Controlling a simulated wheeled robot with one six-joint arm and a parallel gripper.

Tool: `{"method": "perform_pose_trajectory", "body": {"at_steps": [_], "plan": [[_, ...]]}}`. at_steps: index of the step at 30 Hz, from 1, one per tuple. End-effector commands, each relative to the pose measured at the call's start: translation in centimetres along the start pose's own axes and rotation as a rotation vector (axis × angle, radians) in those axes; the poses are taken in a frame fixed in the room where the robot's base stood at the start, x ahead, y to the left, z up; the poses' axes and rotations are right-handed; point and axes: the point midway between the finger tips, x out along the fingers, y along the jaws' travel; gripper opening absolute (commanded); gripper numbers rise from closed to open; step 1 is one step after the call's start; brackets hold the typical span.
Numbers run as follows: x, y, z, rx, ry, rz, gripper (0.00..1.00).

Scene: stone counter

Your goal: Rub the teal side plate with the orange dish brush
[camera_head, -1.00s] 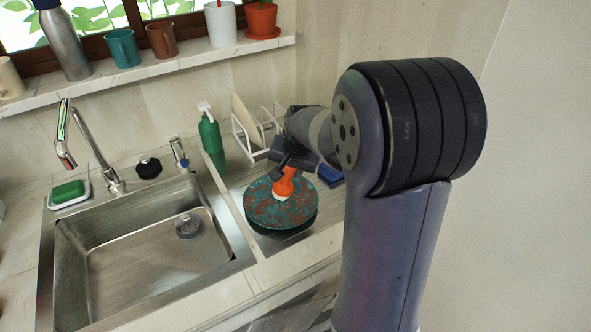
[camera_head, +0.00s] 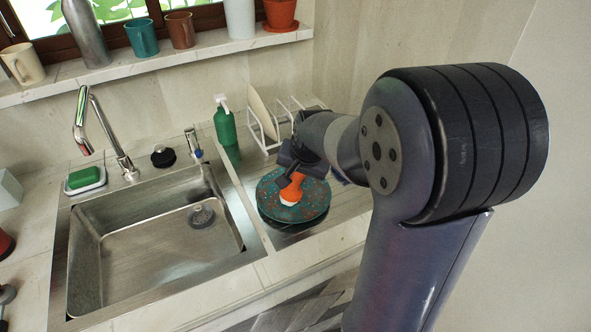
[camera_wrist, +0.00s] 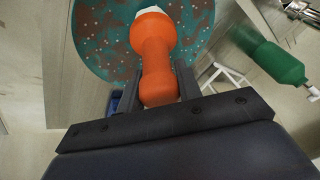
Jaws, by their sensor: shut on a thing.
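The teal side plate (camera_head: 317,199) lies on the steel drainboard right of the sink, with small brown and pale specks over its face. It also shows in the wrist view (camera_wrist: 98,38). My gripper (camera_head: 297,170) is above the plate, shut on the handle of the orange dish brush (camera_head: 291,188). In the wrist view the orange handle (camera_wrist: 155,60) sits between the fingers of my gripper (camera_wrist: 158,85). The brush is tilted, its white bristles down at the plate near its middle; they appear to touch it.
The sink (camera_head: 150,245) is left of the plate. A green bottle (camera_head: 225,126) and a white dish rack (camera_head: 262,125) stand behind it. A green sponge (camera_head: 84,177) lies in a dish at far left. A blue thing (camera_wrist: 115,100) is partly hidden by my gripper.

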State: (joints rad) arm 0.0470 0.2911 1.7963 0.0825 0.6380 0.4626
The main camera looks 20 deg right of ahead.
Motion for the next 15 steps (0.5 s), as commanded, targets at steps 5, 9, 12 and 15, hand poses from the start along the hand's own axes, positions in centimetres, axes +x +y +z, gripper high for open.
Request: {"method": "perform_pose_trajectory", "body": {"at_steps": [5,9,12,15], "plan": [[-0.3,1.2,0.3,0.000,-0.003,0.003,0.10],[-0.3,1.6,-0.1,0.002,-0.003,0.003,0.10],[-0.3,2.1,-0.7,0.004,-0.002,0.003,0.10],[-0.4,2.6,-1.2,0.002,-0.001,0.002,0.10]]}}
